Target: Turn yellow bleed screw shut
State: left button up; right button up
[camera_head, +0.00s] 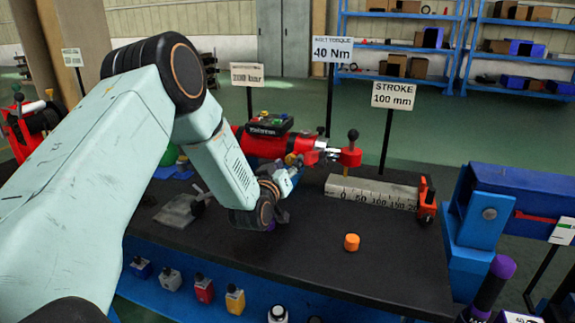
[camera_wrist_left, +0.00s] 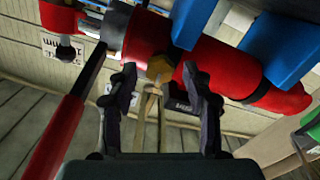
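The yellow bleed screw (camera_wrist_left: 160,68) is a hexagonal knob on the red cylinder (camera_wrist_left: 222,76) in the left wrist view. It also shows as a small yellow spot (camera_head: 291,159) in the head view. My left gripper (camera_wrist_left: 160,80) is open, with one dark finger on each side of the screw and a visible gap to both. I cannot tell whether the fingertips reach as far as the screw. Thin brass-coloured rods show below the screw. In the head view my left gripper (camera_head: 287,180) is in front of the red cylinder (camera_head: 262,145), partly hiding it.
A dark bench (camera_head: 310,255) carries a stroke scale (camera_head: 370,192) and an orange cap (camera_head: 351,242). A red lever (camera_wrist_left: 62,130) slants at left in the wrist view. Blue supports (camera_wrist_left: 278,45) cross the cylinder. The bench's right front is mostly clear.

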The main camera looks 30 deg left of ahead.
pick_arm(q)
jog(key=v, duration=1.2)
dwell(0.3)
